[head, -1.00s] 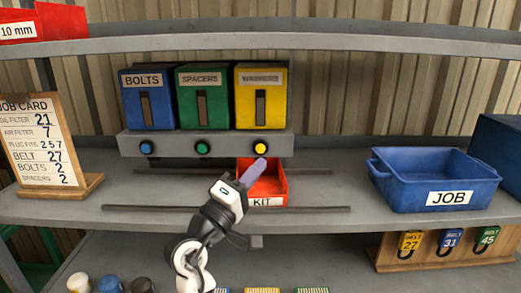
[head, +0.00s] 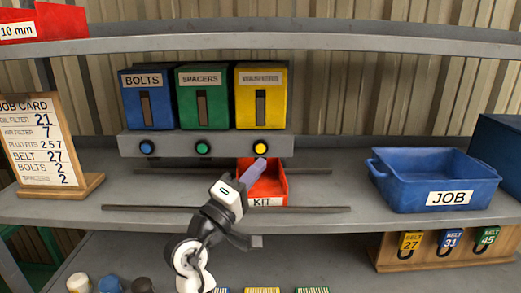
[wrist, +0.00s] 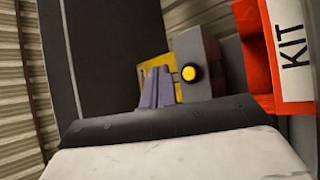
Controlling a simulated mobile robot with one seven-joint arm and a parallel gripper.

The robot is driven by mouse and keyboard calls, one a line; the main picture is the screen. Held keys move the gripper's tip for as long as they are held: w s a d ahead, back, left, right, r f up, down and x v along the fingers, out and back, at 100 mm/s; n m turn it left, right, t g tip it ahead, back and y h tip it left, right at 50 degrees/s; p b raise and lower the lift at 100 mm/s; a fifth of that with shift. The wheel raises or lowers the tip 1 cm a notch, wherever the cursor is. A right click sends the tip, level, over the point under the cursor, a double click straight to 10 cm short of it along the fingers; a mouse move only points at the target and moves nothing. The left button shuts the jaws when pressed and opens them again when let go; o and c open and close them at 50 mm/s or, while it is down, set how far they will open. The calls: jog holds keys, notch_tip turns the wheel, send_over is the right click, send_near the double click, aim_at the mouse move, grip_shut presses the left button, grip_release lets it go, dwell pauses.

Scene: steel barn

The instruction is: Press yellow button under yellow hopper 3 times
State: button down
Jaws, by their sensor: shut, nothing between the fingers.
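The yellow hopper (head: 261,96), with a worn label and a dark slot, is the rightmost of three hoppers on a grey housing. The yellow button (head: 260,148) is on the housing front below it; it also shows in the wrist view (wrist: 189,73). My gripper (head: 261,162) is shut and empty, its purple fingertips just below the button in the head view. In the wrist view the fingers (wrist: 157,88) are together, just left of the button. I cannot tell whether they touch it.
The red KIT bin (head: 268,188) stands on the shelf under the yellow button, partly behind my gripper. A blue hopper (head: 148,98) and green hopper (head: 204,97) have a blue button (head: 146,148) and green button (head: 203,148). A blue JOB bin (head: 433,180) stands right.

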aim_at(260, 148)
dwell(0.7)
jog(key=s+n+t+y+b, duration=0.1)
jog(key=n+t, duration=0.1)
jog(key=n, duration=0.1)
jog(key=s+n+t+y+b, duration=0.1)
jog(key=n+t+y, duration=0.1)
jog(key=n, duration=0.1)
jog(key=s+n+t+y+b, duration=0.1)
jog(key=s+n+t, duration=0.1)
jog(key=n, duration=0.1)
jog(key=shift+d+f+t+y+b, duration=0.15)
jog(key=shift+d+t+y+b, duration=0.05)
jog(key=shift+t+y+b, duration=0.15)
jog(key=shift+w, duration=0.1)
jog(key=shift+w+b, duration=1.1)
jog(key=shift+w, duration=3.3)
jog(key=shift+w, duration=0.1)
jog(key=shift+w, duration=0.35)
